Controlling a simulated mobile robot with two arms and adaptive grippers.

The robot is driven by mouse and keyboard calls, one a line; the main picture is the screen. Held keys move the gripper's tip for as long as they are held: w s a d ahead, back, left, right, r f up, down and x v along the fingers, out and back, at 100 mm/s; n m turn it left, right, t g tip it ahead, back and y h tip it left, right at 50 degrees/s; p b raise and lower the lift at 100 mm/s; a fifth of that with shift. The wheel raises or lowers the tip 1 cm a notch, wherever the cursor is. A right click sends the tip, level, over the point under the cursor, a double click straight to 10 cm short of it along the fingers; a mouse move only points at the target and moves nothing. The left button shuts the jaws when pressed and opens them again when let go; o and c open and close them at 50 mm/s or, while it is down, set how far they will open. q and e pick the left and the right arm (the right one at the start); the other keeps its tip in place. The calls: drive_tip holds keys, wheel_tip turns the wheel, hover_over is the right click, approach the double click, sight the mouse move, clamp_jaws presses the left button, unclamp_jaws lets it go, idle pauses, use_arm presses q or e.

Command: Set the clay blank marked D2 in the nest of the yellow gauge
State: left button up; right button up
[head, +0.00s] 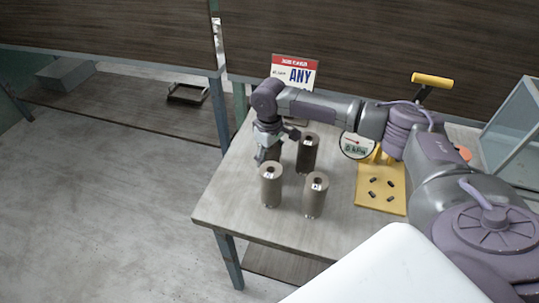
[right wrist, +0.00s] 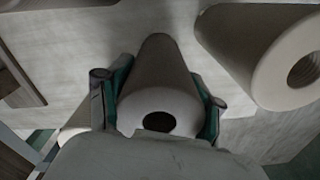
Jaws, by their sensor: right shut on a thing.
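My right gripper (head: 268,148) is at the back left of the group of clay blanks on the table. In the right wrist view, its fingers are closed on both sides of a grey-brown hollow cylinder (right wrist: 158,75), a clay blank. Three other blanks stand upright: front left (head: 271,186), front right (head: 316,196) and back right (head: 308,154). Their top marks are too small to read, so I cannot tell which is D2. The yellow gauge (head: 365,201) stands right of them, with several dark pegs on its plate and a round dial (head: 356,146). My left gripper is out of view.
Another blank (right wrist: 250,60) is close to the right of the held one in the right wrist view. A glass-sided case (head: 515,120) is at the right. The table's front left (head: 225,205) is clear.

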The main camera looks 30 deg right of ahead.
drive_tip(key=o, duration=1.7)
drive_tip(key=shift+o, duration=0.2)
